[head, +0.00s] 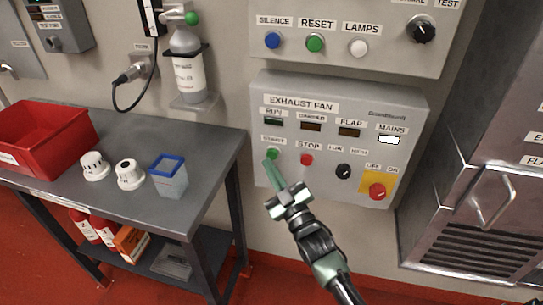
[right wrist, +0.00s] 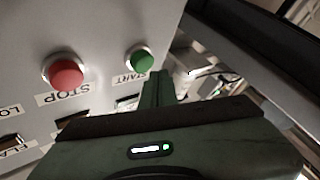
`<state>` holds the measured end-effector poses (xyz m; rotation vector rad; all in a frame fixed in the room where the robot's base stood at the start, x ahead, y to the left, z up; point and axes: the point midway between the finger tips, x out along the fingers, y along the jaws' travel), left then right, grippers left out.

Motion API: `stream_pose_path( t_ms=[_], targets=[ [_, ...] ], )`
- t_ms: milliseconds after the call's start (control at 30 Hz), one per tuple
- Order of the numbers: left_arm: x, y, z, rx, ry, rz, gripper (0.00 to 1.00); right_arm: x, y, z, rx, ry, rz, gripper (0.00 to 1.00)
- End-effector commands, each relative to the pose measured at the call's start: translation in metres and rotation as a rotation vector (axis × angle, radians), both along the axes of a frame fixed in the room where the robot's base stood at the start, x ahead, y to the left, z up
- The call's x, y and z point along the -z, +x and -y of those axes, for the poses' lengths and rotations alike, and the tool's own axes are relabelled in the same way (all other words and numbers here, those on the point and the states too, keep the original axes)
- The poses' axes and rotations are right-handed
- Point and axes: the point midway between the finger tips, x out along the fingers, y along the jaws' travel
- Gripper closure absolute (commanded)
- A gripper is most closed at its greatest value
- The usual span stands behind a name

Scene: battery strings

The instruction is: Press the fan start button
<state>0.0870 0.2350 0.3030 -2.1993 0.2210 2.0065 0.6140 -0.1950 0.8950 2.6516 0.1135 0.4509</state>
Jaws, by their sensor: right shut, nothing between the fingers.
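The grey exhaust fan panel (head: 262,98) is on the wall. Its green start button (head: 272,154) is at the lower left, with the red stop button (head: 307,160) to its right. In the right wrist view, the green button (right wrist: 139,60) is beside its START label, and the red stop button (right wrist: 64,74) is to the left. My right gripper (head: 268,164) is shut and empty, with its fingertips just below the green button in the head view. In the right wrist view, the fingertips (right wrist: 158,76) are close to the button; contact cannot be told. My left gripper is not in view.
An upper panel with blue, green and white buttons (head: 316,43) hangs above. A red-and-yellow switch (head: 377,190) is right of the stop button. A grey table (head: 215,140) on the left holds a red bin (head: 40,140) and a blue-rimmed container (head: 170,178). A metal cabinet (head: 470,200) stands right.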

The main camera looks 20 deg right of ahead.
Motion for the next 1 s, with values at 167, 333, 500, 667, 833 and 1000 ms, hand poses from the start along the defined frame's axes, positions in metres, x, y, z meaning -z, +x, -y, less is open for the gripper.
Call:
stream_pose_path(
  t_ms=[167, 333, 500, 667, 833, 1000],
  targets=[
    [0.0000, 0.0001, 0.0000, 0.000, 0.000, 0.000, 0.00, -0.0001, 0.0001, 0.0001, 0.000, 0.000, 0.000, 1.00],
    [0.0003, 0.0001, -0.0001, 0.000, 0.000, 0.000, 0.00, -0.0003, 0.0031, 0.0022, 0.000, -0.001, 0.001, 1.00],
    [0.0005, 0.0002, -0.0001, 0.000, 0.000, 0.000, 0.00, 0.0002, 0.0070, 0.0049, 0.000, -0.001, 0.000, 1.00],
    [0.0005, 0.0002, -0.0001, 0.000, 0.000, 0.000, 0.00, -0.0001, 0.0070, 0.0049, 0.000, 0.000, 0.000, 1.00],
    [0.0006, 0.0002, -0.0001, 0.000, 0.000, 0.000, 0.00, -0.0002, 0.0072, 0.0050, 0.000, 0.000, 0.000, 1.00],
    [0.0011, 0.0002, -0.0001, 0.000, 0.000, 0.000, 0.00, -0.0001, 0.0085, 0.0058, 0.000, -0.001, 0.000, 1.00]
  ],
)
